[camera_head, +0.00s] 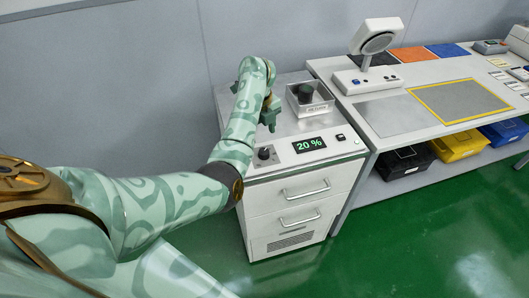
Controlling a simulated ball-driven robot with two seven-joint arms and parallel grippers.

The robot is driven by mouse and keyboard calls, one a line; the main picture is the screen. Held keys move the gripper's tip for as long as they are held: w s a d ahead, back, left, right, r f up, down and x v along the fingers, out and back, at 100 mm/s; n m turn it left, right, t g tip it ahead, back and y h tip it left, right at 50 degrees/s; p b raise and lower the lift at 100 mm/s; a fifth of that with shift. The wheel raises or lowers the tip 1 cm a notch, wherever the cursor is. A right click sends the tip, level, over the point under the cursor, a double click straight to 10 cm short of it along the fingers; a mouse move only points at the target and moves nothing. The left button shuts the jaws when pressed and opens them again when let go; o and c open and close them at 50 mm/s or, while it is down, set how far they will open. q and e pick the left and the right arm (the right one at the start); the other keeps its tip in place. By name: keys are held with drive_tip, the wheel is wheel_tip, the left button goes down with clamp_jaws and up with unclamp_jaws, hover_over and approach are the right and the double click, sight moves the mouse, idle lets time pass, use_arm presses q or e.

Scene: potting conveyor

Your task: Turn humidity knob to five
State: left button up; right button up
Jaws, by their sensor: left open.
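The humidity knob (264,153) is a small black dial on the sloped front panel of a white drawer cabinet (290,192). A display (309,145) to its right reads 20 % in green. The knob's pointer is too small to read. My left gripper (269,125) is open and empty, above and just behind the knob, apart from it. My left arm reaches in from the left and covers the cabinet's left edge. My right gripper is not in view.
A clear box (310,100) with a dark round thing stands on the cabinet top. A small switch (341,137) sits right of the display. A workbench (400,121) with a lamp-like device (373,42) adjoins at right, with black, yellow and blue bins below. Green floor is clear in front.

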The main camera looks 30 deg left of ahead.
sight(263, 151)
use_arm(q)
drive_tip(key=f+b, duration=0.1)
drive_tip(key=f, duration=0.3)
drive_tip(key=f+b, duration=0.1)
drive_tip(key=f, duration=0.3)
drive_tip(key=shift+w+d+b, duration=0.1)
drive_tip(key=shift+w+b, duration=0.1)
drive_tip(key=shift+b, duration=0.1)
drive_tip(key=c, duration=1)
